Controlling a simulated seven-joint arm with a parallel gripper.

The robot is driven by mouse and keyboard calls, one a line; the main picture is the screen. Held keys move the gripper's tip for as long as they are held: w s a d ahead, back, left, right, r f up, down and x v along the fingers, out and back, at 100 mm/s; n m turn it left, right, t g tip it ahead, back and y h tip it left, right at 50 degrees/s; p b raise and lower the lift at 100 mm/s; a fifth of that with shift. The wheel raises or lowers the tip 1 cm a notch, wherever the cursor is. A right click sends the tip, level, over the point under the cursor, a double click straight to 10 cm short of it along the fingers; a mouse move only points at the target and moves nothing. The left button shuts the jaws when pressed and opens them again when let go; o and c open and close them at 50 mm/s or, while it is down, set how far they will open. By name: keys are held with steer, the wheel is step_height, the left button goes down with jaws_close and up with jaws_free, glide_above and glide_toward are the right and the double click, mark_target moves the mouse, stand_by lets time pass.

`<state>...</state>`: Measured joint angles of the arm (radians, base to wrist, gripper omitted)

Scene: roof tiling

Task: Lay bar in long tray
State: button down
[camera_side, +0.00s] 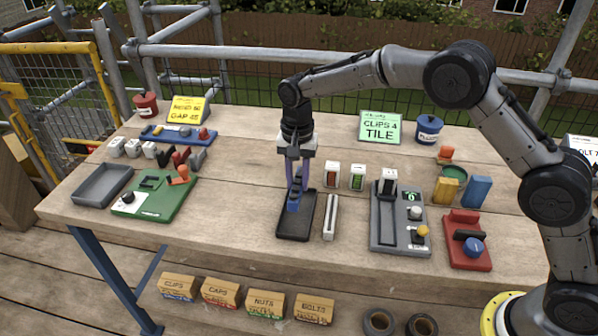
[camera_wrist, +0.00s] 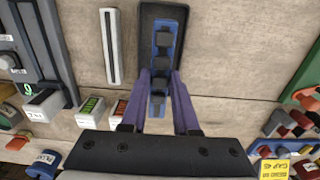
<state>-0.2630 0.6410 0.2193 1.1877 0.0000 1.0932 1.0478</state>
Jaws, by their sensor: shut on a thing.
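The bar (camera_side: 294,196) is blue with several dark blocks along it. My gripper (camera_side: 297,184) is shut on it, with its purple fingers on either side. The long tray (camera_side: 294,228) is black, shallow and lies on the bench directly below the gripper. In the wrist view the bar (camera_wrist: 162,58) runs lengthwise over the tray (camera_wrist: 147,14), between the fingertips of my gripper (camera_wrist: 159,75). The bar's lower end overlaps the tray in the side view. I cannot tell whether it touches the tray floor. The bar hides part of the tray.
A white slotted strip (camera_side: 330,217) lies close to the tray's right. Two small boxes with red and green windows (camera_side: 332,175) stand behind it. A grey device (camera_side: 385,228) is further right. A green board (camera_side: 150,203) and an empty grey tray (camera_side: 101,184) are left, with bare bench between.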

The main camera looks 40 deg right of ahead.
steer(key=shift+f, duration=2.95)
steer(key=shift+f, duration=0.55)
steer(key=c, duration=0.6)
jaws_free()
steer(key=shift+r, duration=3.5)
